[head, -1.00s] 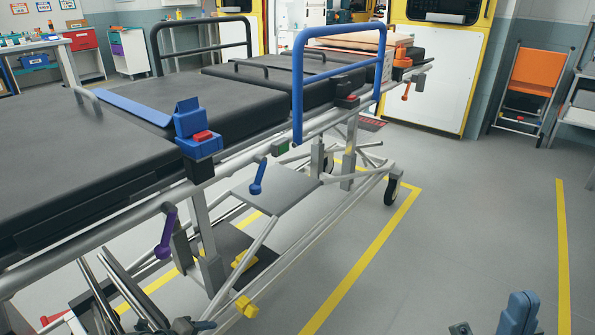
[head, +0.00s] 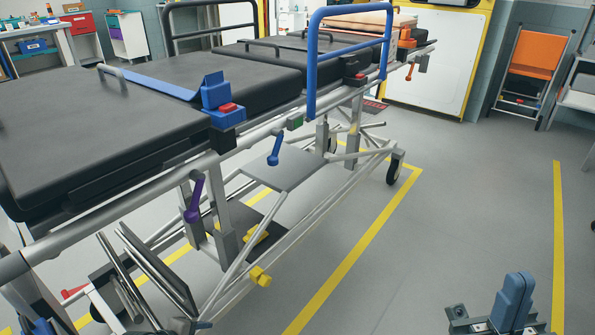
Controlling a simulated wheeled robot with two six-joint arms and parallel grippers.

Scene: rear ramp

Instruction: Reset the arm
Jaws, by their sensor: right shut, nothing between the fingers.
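My right gripper (head: 500,318) is at the bottom right of the head view, low over the bare floor, with a blue upright block on top and dark grey parts beside it. It is cut by the lower edge. It is shut and empty, apart from the stretcher.
A long stretcher with a black mattress (head: 90,135) and metal frame fills the left and middle. Its raised blue side rail (head: 317,65) and purple lever (head: 195,198) face me. Floor (head: 450,220) is clear at right. An orange folding seat (head: 538,52) stands behind.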

